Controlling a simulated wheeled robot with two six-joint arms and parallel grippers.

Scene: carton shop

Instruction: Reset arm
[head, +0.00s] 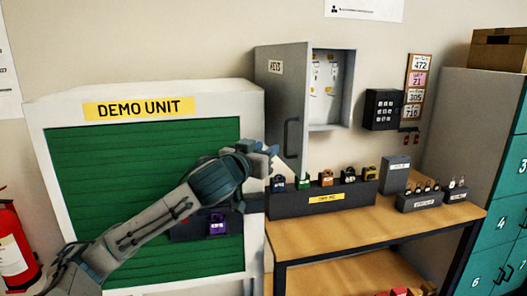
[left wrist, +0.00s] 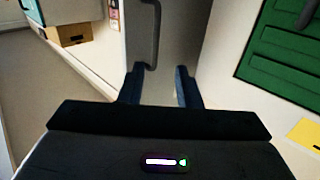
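My left arm comes in from the left across the green shutter. Its gripper (head: 265,149) is beside the key cabinet's open door (head: 281,90), just left of the door's dark handle (head: 291,138). In the left wrist view my two blue fingers (left wrist: 160,86) are spread apart with nothing between them. The handle (left wrist: 156,30) stands beyond the fingertips, its lower end close to the left-hand finger; I cannot tell whether they touch. My right gripper is in neither view.
The key cabinet (head: 332,90) hangs open above a wooden workbench (head: 345,232). A dark rack (head: 300,203) of several padlocks stands on the bench. A purple padlock (head: 217,224) is on the demo unit (head: 55,110) behind my arm. Teal lockers (head: 508,190) stand right; a fire extinguisher (head: 12,245) stands left.

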